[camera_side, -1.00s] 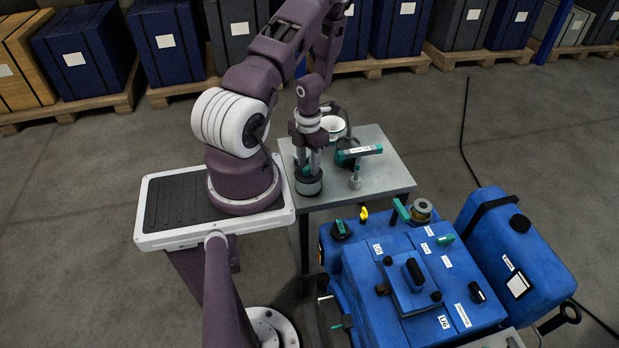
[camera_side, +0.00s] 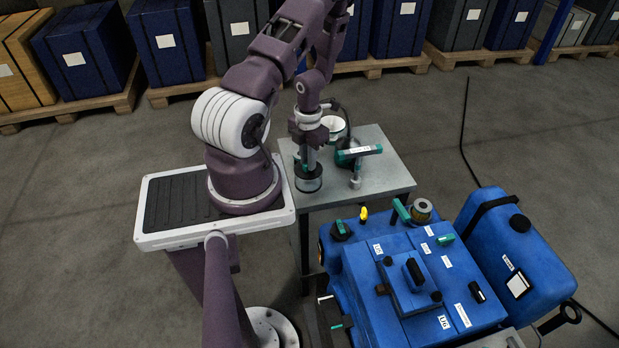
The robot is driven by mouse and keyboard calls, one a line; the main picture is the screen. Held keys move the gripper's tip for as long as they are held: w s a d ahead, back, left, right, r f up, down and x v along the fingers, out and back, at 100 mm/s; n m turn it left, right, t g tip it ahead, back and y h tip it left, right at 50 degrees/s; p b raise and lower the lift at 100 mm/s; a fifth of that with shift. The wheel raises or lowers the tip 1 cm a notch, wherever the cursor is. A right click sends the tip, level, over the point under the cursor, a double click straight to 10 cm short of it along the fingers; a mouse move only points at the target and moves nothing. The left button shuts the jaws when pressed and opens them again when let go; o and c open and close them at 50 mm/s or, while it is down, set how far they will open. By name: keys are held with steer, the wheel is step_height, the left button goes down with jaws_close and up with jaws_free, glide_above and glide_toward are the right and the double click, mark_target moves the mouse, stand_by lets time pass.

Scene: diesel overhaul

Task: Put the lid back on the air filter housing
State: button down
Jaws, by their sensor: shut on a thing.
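My gripper (camera_side: 309,160) points straight down over the left part of the grey table. It is shut on a round, dark-rimmed piece with a bit of teal on top, which looks like the lid (camera_side: 308,182). I cannot tell whether the lid touches the tabletop or is just above it. The air filter housing (camera_side: 422,212) appears to be the open round pot at the back of the blue engine, with a tan filter element showing in it. It is to the right of my gripper and well apart from it.
The grey table (camera_side: 393,178) also holds a teal-handled tool (camera_side: 362,151) on a stand and a white bowl (camera_side: 334,125). The blue engine (camera_side: 400,265) has a yellow-topped peg (camera_side: 363,214) and a teal lever (camera_side: 401,210) near the housing.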

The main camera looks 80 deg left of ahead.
steer(key=shift+r, duration=2.65)
step_height(320, 180, up, 13)
steer(key=w+d+m, duration=0.3)
steer(key=w+m, duration=0.3)
steer(key=w, duration=1.1)
steer(key=w+d+m, duration=0.6)
steer(key=w+d, duration=0.7)
step_height(320, 180, down, 17)
steer(key=shift+d, duration=0.35)
steer(key=shift+f, duration=0.35)
steer(key=shift+f, duration=2.65)
